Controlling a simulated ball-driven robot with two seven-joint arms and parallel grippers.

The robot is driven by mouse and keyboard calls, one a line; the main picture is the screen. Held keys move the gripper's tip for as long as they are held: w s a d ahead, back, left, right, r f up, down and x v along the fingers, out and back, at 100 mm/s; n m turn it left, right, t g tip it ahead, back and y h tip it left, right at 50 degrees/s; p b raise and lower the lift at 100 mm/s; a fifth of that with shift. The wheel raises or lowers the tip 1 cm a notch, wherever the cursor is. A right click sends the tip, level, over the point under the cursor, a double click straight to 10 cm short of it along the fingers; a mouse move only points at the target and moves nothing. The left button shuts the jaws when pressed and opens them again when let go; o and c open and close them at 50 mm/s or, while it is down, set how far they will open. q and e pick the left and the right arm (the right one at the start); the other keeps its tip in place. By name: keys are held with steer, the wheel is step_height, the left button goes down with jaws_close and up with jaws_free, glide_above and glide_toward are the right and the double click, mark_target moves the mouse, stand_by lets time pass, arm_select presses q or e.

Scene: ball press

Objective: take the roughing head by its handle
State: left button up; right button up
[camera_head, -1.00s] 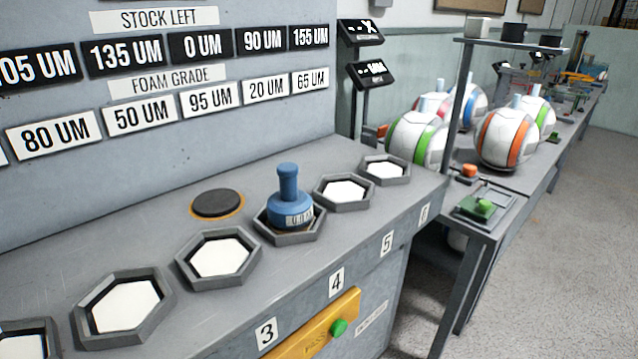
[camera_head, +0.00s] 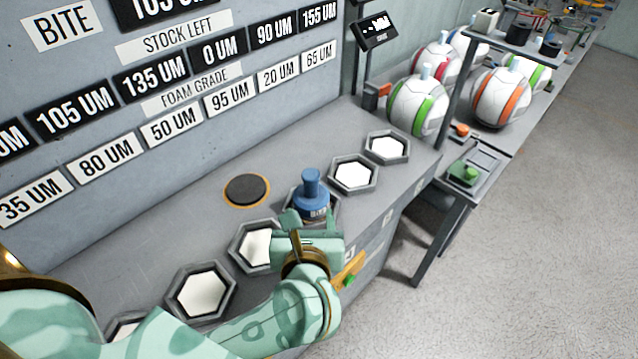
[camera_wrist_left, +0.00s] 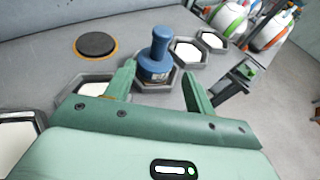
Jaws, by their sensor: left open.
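The roughing head is a blue tool (camera_head: 311,193) with an upright knob handle and a wider, labelled base. It stands in a hexagonal holder (camera_head: 334,213) on the grey bench. My left gripper (camera_head: 303,218) is open just in front of it and hides part of the holder. In the left wrist view the blue tool (camera_wrist_left: 157,58) stands beyond and between the two spread fingers (camera_wrist_left: 159,85), a little nearer the left one. The fingers appear empty. My right gripper is in neither view now.
Empty-looking hexagonal holders with white floors (camera_head: 353,175) line the bench on both sides. A black disc with an orange rim (camera_head: 247,190) lies behind the row. A labelled grey panel (camera_head: 180,90) rises at the back. Balls (camera_head: 501,98) stand on a table to the right.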

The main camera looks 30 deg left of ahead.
mark_target(310, 188)
arm_select(q)
steer(key=b+x, duration=0.1)
steer(key=x, duration=0.8)
steer(key=shift+w+a+f+b, duration=0.15)
steer(key=shift+w+f+b, duration=0.1)
steer(key=shift+b, duration=0.15)
steer(key=b+x, duration=0.1)
steer(key=x, duration=0.5)
steer(key=shift+w+r, duration=0.1)
steer(key=shift+r, duration=0.1)
jaws_close()
steer(key=shift+r, duration=0.1)
